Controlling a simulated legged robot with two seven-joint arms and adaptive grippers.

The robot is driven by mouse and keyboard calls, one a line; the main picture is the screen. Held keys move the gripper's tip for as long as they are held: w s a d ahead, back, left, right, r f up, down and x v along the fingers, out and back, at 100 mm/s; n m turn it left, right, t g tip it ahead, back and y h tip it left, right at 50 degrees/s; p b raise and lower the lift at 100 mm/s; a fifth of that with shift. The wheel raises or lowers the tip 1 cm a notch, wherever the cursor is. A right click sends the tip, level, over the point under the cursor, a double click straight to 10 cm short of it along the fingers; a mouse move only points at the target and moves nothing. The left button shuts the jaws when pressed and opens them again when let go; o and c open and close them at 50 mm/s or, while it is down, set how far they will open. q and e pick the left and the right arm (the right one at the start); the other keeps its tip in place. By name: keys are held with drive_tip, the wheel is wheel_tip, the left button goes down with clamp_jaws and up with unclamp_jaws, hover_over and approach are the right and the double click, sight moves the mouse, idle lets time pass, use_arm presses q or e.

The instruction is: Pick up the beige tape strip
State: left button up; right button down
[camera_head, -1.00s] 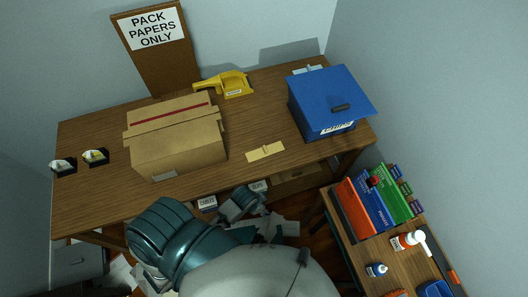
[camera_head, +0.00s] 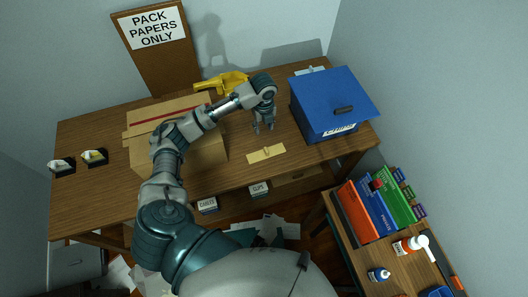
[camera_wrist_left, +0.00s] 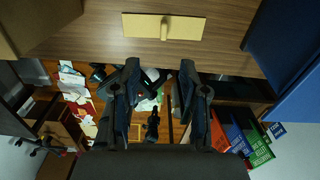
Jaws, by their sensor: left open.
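The beige tape strip (camera_head: 266,153) lies flat on the wooden desk, near its front edge, between the cardboard box and the blue box. It has a small raised tab in its middle. It also shows in the left wrist view (camera_wrist_left: 164,26), near the top and beyond the fingertips. My left gripper (camera_head: 263,128) is above the desk, behind the strip in the head view, with its fingers pointing down. In the left wrist view my left gripper (camera_wrist_left: 160,72) is open and empty, apart from the strip. My right gripper is not in view.
A cardboard box (camera_head: 205,155) stands left of the strip, partly behind my left arm. A blue box (camera_head: 325,105) stands to the right. A yellow tape dispenser (camera_head: 212,84) is at the back. A side table (camera_head: 352,240) with folders stands front right.

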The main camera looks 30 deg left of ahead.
use_arm(q)
approach(266, 149)
drive_tip(key=f, duration=0.1)
drive_tip(key=f+b, duration=0.1)
drive_tip(key=f, duration=0.3)
drive_tip(key=shift+a+f, duration=0.15)
drive_tip(key=shift+a, duration=0.1)
drive_tip(key=shift+a+f, duration=0.2)
drive_tip(key=shift+f, duration=0.4)
drive_tip(key=f, duration=0.1)
drive_tip(key=d+f, duration=0.1)
drive_tip(key=f, duration=0.1)
drive_tip(key=shift+s+d+f+b, duration=0.1)
drive_tip(key=shift+d+f+b, duration=0.15)
drive_tip(key=shift+b, duration=0.15)
drive_tip(key=shift+d+f, duration=0.1)
drive_tip(key=shift+f, duration=0.15)
drive_tip(key=shift+a, duration=0.35)
drive_tip(key=c, duration=0.7)
drive_tip(key=shift+a+f, duration=0.15)
drive_tip(key=shift+a, duration=0.05)
clamp_jaws()
drive_tip(key=shift+d, duration=0.15)
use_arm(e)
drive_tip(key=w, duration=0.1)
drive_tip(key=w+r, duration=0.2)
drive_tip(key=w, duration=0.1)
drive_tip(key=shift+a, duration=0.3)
